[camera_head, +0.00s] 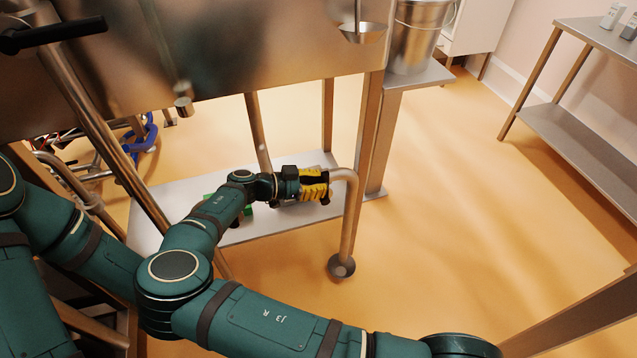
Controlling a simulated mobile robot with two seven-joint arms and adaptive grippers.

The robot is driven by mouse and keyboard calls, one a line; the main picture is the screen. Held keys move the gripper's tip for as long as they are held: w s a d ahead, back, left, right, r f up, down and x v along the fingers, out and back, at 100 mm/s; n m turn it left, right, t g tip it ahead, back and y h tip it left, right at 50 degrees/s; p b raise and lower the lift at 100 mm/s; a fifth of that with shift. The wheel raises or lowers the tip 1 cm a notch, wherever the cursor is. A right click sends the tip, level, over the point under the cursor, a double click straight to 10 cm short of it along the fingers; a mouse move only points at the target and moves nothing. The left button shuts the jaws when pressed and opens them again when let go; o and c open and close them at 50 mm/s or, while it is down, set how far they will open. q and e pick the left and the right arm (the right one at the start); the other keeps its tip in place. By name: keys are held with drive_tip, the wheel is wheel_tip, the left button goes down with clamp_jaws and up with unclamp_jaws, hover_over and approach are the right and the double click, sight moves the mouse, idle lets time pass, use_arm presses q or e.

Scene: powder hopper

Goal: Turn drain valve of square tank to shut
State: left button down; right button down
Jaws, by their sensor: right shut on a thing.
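The square tank (215,70) is a large shiny steel box across the top of the head view. A bent steel drain pipe (348,215) curves down beneath it to a round flared end above the floor. My right gripper (316,184) is beside the upper bend of this pipe, shut on the drain valve handle. Yellow and black parts show at the grip. The fingers and arm hide most of the valve, so its exact angle cannot be told. My left gripper is out of view.
A low steel shelf (165,205) lies under the tank, with a green item (247,210) partly behind my arm. A metal bucket (412,38) stands on a side ledge. A steel table (590,125) is at right. Orange floor between is clear.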

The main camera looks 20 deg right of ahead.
drive_tip(key=shift+a+f, duration=0.1)
drive_tip(key=shift+a, duration=0.05)
drive_tip(key=c, duration=0.8)
unclamp_jaws()
drive_tip(key=shift+c, duration=0.2)
wheel_tip(320, 180, up, 10)
idle(0.4)
